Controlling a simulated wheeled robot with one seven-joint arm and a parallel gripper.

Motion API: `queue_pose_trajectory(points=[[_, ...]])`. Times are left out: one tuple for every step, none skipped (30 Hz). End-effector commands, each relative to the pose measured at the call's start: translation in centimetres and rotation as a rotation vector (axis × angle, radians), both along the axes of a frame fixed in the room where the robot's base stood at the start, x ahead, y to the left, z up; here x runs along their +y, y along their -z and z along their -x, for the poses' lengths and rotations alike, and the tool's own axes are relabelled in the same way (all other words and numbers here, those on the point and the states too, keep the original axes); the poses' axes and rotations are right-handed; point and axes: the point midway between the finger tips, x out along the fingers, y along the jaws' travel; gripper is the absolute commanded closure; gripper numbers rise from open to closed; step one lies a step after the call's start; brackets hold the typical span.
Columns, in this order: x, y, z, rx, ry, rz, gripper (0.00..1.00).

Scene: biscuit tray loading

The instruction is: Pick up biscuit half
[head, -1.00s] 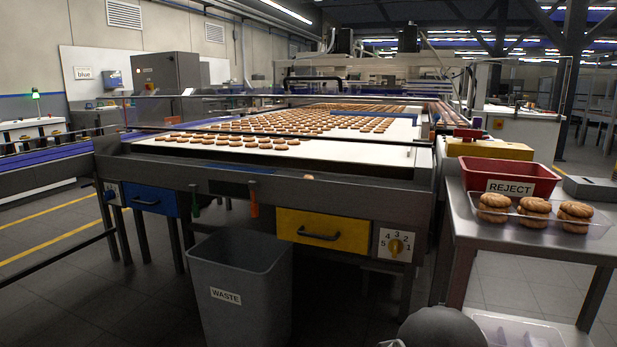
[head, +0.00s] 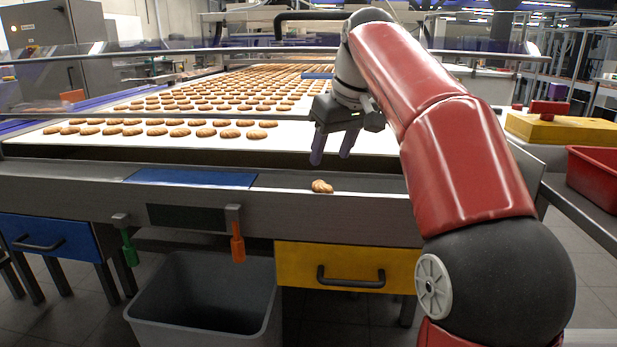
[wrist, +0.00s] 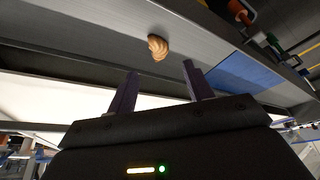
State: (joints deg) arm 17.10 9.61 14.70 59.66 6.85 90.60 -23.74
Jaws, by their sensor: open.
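The biscuit half (head: 322,186) is a small golden-brown ridged piece lying on the grey metal ledge (head: 375,184) at the front of the conveyor. My gripper (head: 331,158) is open and empty, fingers pointing down, just above and behind the biscuit half in the head view.
Whole biscuits (head: 206,132) lie in rows on the white belt (head: 330,138) behind the ledge. A blue patch (head: 190,177) is left on the ledge. A grey bin (head: 150,318) stands below. A yellow block (head: 562,131) and red bin (head: 597,180) are at the right.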

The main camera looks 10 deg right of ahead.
Motion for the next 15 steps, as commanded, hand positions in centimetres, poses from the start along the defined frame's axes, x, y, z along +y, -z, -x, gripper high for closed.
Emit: queue_pose_trajectory(points=[[0.0,0.4,-0.2,0.0,-0.001,-0.001,0.49],[0.1,0.7,-0.3,0.0,-0.003,-0.001,0.49],[0.1,1.2,-0.4,0.001,-0.002,-0.001,0.49],[0.2,1.5,-0.5,0.001,-0.002,-0.001,0.49],[0.3,1.8,-0.7,0.001,-0.002,-0.001,0.49],[0.3,2.2,-0.8,0.001,-0.002,-0.001,0.49],[0.4,2.6,-1.0,0.001,-0.002,-0.001,0.49],[0.5,2.9,-1.1,0.001,-0.002,-0.001,0.49],[0.5,3.3,-1.2,0.001,-0.002,-0.001,0.49],[0.6,3.8,-1.4,0.001,-0.002,-0.001,0.49],[0.7,4.2,-1.6,0.002,-0.001,-0.001,0.49],[0.8,4.8,-1.8,0.002,-0.001,-0.001,0.49],[0.9,5.3,-2.0,0.001,0.0,0.0,0.49],[0.9,5.7,-2.1,0.003,-0.001,-0.001,0.49],[1.0,6.1,-2.3,0.001,0.0,0.0,0.49]])
